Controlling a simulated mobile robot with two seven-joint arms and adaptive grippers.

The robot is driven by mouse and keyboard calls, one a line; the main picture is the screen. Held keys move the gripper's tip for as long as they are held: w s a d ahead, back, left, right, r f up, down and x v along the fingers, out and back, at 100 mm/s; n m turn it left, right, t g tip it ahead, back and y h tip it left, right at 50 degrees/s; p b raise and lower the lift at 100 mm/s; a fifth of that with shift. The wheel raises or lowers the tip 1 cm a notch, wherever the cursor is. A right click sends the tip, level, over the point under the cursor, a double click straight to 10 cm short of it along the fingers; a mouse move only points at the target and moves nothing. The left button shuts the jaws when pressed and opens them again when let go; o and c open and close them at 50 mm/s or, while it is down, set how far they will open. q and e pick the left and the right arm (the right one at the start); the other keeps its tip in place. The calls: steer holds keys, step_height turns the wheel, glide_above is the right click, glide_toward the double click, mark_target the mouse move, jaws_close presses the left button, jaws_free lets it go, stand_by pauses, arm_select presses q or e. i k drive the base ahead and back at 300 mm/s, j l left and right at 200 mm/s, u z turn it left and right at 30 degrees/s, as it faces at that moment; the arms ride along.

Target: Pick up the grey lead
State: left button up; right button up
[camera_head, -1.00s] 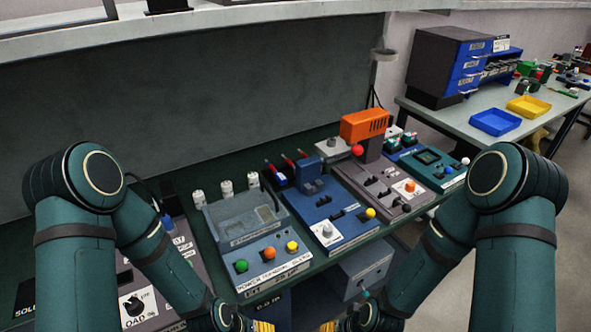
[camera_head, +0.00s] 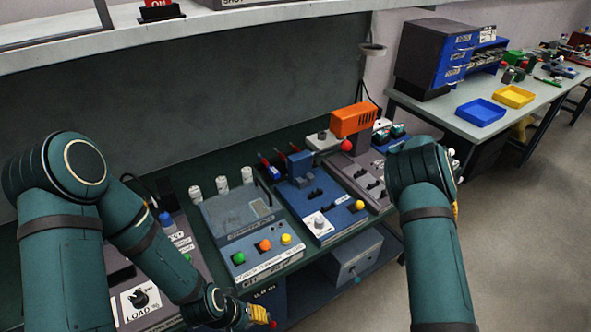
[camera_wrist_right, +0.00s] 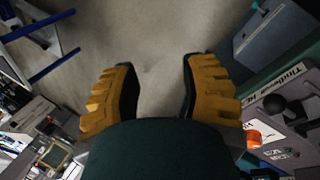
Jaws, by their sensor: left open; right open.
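I cannot make out a grey lead for certain in either view. Several thin leads with red and blue ends (camera_head: 267,165) stand at the back of the blue unit (camera_head: 318,205) in the head view. My left gripper (camera_head: 262,316) shows its yellow fingers at the bottom edge, in front of the power unit, and holds nothing that I can see. My right gripper is mostly hidden behind its own arm in the head view. In the right wrist view my right gripper (camera_wrist_right: 157,82) has its yellow fingers wide apart, with only floor between them.
The power unit (camera_head: 245,228) has green, orange and yellow buttons. An orange-topped device (camera_head: 352,120) stands to its right. A grey box (camera_head: 355,258) sits below the bench edge. A side table (camera_head: 545,95) holds blue and yellow trays. Open floor (camera_head: 520,220) lies to the right.

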mark_target(283, 157)
steer(key=k+j+u, duration=0.1)
steer(key=k+u, duration=0.15)
steer(key=k, duration=0.35)
steer(key=u, duration=1.5)
steer(key=l+u, duration=0.2)
steer(key=l, duration=1.6)
steer(key=i+l, duration=0.15)
steer(key=l, duration=0.7)
